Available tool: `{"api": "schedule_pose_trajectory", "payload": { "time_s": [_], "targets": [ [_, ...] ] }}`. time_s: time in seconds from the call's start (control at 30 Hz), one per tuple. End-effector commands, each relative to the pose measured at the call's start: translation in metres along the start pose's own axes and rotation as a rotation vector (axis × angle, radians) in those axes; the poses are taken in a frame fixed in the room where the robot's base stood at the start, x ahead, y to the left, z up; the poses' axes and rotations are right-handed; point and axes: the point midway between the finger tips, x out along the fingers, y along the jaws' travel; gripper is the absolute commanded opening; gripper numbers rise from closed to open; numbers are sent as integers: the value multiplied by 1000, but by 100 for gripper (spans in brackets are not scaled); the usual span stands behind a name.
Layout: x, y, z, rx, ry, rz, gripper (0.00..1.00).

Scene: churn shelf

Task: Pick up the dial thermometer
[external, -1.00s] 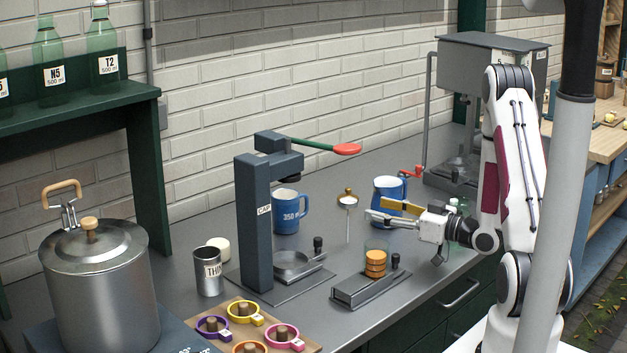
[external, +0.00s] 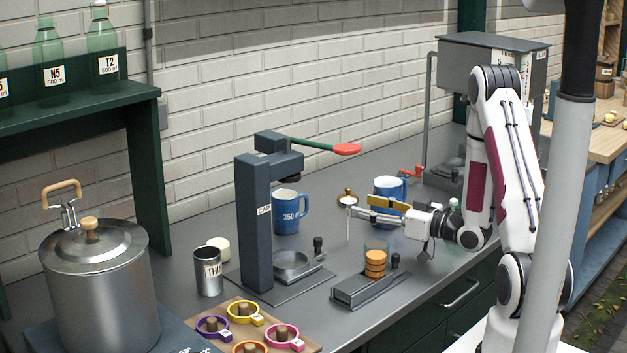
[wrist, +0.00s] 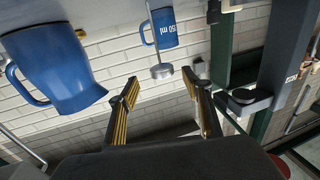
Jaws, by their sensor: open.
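The dial thermometer (external: 347,199) stands upright on the grey counter, with a round head on a thin stem and a brass-coloured piece at its top. In the wrist view, which is upside down, its round head (wrist: 161,71) and thin stem show ahead, between the directions of the two fingertips. My gripper (external: 365,207) is open and empty, with yellow inner pads. It lies nearly level, just right of the thermometer, with its tips close to the stem. The wrist view shows the two fingers (wrist: 161,84) spread apart. I cannot tell whether the stem is between them.
A blue mug (external: 388,187) stands behind my gripper; another blue mug (external: 291,211) is left of the thermometer. A dark press (external: 255,225) with a red-tipped lever stands further left. A tray with a glass of orange discs (external: 375,263) lies in front, below the gripper.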

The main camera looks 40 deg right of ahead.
Motion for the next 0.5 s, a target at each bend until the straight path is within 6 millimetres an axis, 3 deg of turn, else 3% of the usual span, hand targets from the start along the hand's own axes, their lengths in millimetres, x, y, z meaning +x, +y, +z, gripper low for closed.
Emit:
{"api": "schedule_pose_trajectory", "payload": {
  "time_s": [0.5],
  "targets": [
    [41, -4, 0, 0, 0, 0, 49]
  ]
}}
